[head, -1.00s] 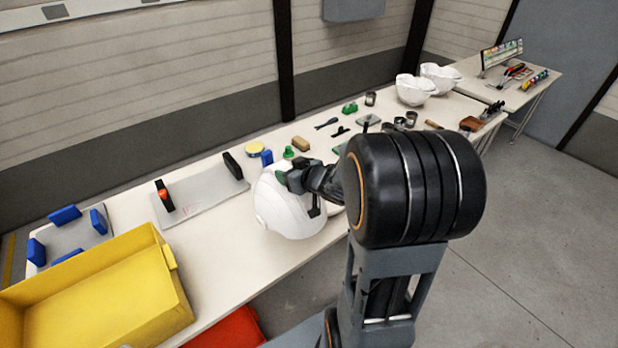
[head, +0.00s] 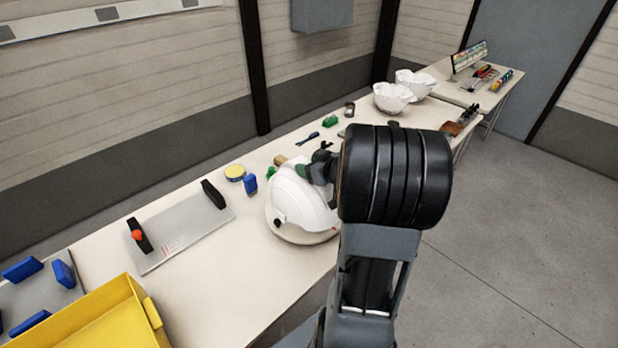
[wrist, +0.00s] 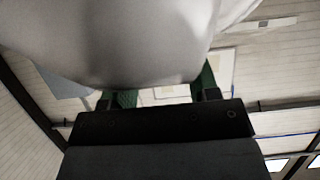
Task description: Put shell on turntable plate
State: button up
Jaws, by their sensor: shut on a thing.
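A white helmet shell (head: 303,203) is in my gripper (head: 316,172), over the turntable plate in the head view. The turntable plate (head: 298,236) is a pale round disc; its front rim shows below the shell and the rest is hidden. I cannot tell whether the shell touches the plate. In the wrist view the shell (wrist: 115,45) fills the upper part, across the green fingers of my gripper (wrist: 165,92). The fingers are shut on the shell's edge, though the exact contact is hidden.
Two more white shells (head: 393,97) stand farther back on the bench. A grey plate with black clamps (head: 180,235) lies left of the turntable. A yellow bin (head: 95,325) is at the lower left.

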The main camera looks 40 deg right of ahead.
jog(key=w+d+f, duration=0.1)
jog(key=w+f, duration=0.1)
jog(key=f, duration=0.1)
jog(key=w+d+f, duration=0.1)
jog(key=w+f, duration=0.1)
jog(key=f, duration=0.1)
jog(key=w+d+f, duration=0.2)
jog(key=f, duration=0.1)
jog(key=shift+f, duration=0.1)
jog(key=shift+s+f, duration=0.1)
jog(key=shift+f, duration=0.35)
jog(key=o, duration=1.5)
jog(key=shift+a, duration=0.1)
jog(key=shift+c, duration=0.2)
